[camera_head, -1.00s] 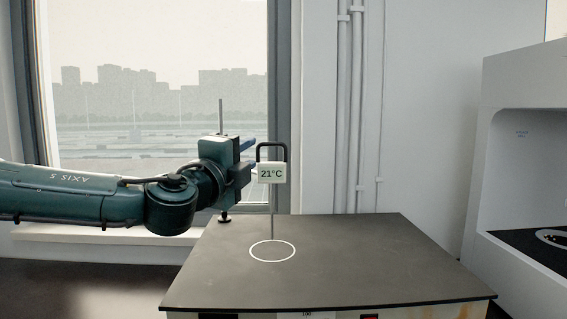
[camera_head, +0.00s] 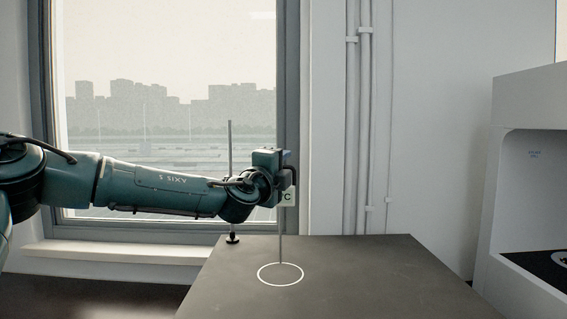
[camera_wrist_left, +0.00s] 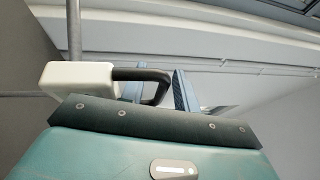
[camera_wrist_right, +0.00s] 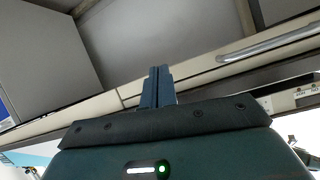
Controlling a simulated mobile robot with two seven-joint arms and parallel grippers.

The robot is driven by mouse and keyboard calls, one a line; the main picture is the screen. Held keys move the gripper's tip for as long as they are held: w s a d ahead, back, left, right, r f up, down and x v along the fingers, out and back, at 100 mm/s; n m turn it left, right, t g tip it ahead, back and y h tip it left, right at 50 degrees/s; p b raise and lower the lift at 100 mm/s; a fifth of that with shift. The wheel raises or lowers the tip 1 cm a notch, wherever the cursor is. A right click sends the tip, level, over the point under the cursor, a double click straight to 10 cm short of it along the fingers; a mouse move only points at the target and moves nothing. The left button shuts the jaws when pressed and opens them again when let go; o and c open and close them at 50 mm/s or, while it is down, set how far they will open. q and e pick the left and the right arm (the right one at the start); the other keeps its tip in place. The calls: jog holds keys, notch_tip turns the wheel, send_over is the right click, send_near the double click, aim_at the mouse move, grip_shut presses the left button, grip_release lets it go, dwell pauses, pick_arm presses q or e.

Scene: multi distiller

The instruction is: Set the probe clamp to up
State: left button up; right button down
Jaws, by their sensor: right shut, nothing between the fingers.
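The probe clamp is a white display box (camera_head: 287,197) with a dark looped handle and a thin metal probe (camera_head: 281,237) hanging over the white ring on the black plate. Most of the box is hidden behind my left gripper (camera_head: 284,160) in the head view. In the left wrist view the white box (camera_wrist_left: 78,77) sits on a vertical metal rod, and its dark handle (camera_wrist_left: 150,74) reaches in between the spread blue fingers of my left gripper (camera_wrist_left: 158,88). The fingers are apart. My right gripper (camera_wrist_right: 157,85) is shut and empty, away from the clamp.
The black plate (camera_head: 350,285) is clear around the white ring (camera_head: 280,274). A metal stand rod (camera_head: 230,180) rises behind my left arm. A white cabinet (camera_head: 515,180) with an open bay stands at the right. A window is behind.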

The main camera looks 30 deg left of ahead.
pick_arm(q)
jog(key=shift+w, duration=0.1)
grip_shut()
dwell(0.3)
dwell(0.4)
